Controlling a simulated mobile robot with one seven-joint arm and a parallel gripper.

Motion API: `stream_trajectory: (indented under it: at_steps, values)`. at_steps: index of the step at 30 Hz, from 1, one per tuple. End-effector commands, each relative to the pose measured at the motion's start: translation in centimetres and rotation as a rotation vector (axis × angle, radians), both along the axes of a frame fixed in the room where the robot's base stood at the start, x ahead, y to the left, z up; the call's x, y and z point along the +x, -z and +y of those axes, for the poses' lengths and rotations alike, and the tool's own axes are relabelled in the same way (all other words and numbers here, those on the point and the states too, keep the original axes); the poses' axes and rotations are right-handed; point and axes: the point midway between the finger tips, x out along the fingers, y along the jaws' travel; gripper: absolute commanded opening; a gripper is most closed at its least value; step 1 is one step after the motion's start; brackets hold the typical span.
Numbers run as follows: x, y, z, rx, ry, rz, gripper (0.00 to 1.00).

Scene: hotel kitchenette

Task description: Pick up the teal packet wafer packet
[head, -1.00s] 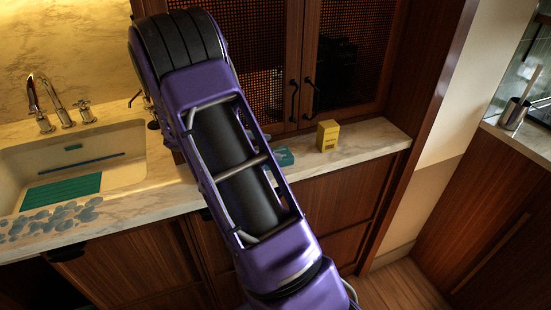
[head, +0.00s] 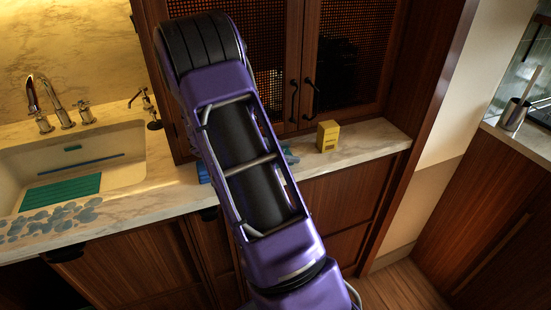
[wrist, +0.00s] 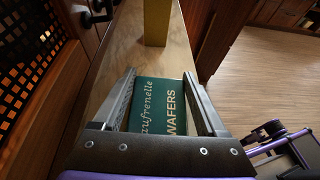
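The teal wafer packet (wrist: 160,108) lies on the counter in the wrist view, with "WAFERS" lettering on its dark teal face. My gripper (wrist: 159,74) is open, with one finger along each long side of the packet. Whether either finger touches it I cannot tell. My gripper's base hides the packet's near end. In the head view only a small bit of the packet (head: 291,156) shows at the right edge of my arm, which hides the rest and my gripper.
A yellow box (head: 327,136) stands upright on the counter just beyond the packet; it also shows in the wrist view (wrist: 157,22). Mesh-front cabinet doors (head: 340,60) rise behind. A blue item (head: 203,172) shows left of my arm. The sink (head: 120,160) is farther left.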

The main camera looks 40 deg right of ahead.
Motion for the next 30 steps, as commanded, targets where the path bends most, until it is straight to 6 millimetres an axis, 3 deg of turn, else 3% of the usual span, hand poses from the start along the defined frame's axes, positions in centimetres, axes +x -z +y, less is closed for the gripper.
stream_trajectory:
  at_steps: [1, 9, 20, 26, 30]
  values:
    - [0.0, 0.0, 0.0, 0.0, 0.0, 0.0, 0.6]
    - [0.0, -0.1, 0.0, 0.0, 0.0, -0.001, 0.15]
    - [0.1, -0.7, 0.0, -0.001, 0.0, -0.002, 0.14]
    - [0.0, -3.5, 0.0, -0.001, 0.001, -0.005, 0.14]
    - [0.0, -7.0, 0.0, -0.002, 0.001, -0.007, 0.14]
